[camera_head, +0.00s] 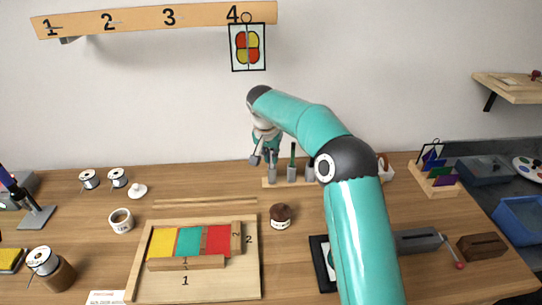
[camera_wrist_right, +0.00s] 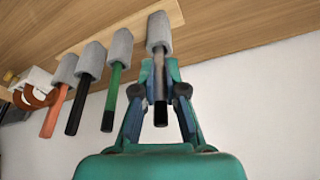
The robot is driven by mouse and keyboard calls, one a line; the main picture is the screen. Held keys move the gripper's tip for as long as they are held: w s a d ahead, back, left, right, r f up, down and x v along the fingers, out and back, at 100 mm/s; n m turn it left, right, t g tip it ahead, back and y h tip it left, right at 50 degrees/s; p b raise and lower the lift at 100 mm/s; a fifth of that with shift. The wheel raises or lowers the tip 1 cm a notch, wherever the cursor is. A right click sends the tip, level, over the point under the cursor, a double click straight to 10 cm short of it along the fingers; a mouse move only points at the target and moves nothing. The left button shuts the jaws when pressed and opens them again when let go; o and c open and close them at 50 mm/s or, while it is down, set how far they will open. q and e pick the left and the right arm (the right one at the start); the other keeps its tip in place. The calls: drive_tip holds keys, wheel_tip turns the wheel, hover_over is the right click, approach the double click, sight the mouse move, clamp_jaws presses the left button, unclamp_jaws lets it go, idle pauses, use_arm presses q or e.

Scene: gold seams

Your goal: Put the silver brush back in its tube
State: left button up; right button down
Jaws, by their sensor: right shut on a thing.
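My right gripper (camera_head: 264,160) is above the left end of the brush rack (camera_head: 267,184) at the back of the table. In the right wrist view its fingers (camera_wrist_right: 160,95) are shut on the silver brush (camera_wrist_right: 159,80), which has a grey shaft and a black end. The brush lines up with a grey tube (camera_wrist_right: 159,31), and its far end meets the tube's mouth; how deep it sits I cannot tell. Green (camera_wrist_right: 112,95), black (camera_wrist_right: 78,105) and orange (camera_wrist_right: 54,110) brushes stand in the neighbouring grey tubes. My left gripper is not in view.
A brown jar (camera_head: 280,215) stands in front of the rack. A wooden frame with coloured panels (camera_head: 188,241) lies front left. A small picture (camera_head: 247,47) hangs from the numbered rail (camera_head: 140,20) above. My right arm hides part of the rack.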

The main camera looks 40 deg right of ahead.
idle(0.3)
drive_tip(key=c, duration=0.7)
unclamp_jaws()
drive_tip(key=shift+r, duration=0.1)
wheel_tip(320, 180, up, 7)
drive_tip(key=p, duration=0.6)
drive_tip(key=shift+f, duration=0.2)
idle(0.5)
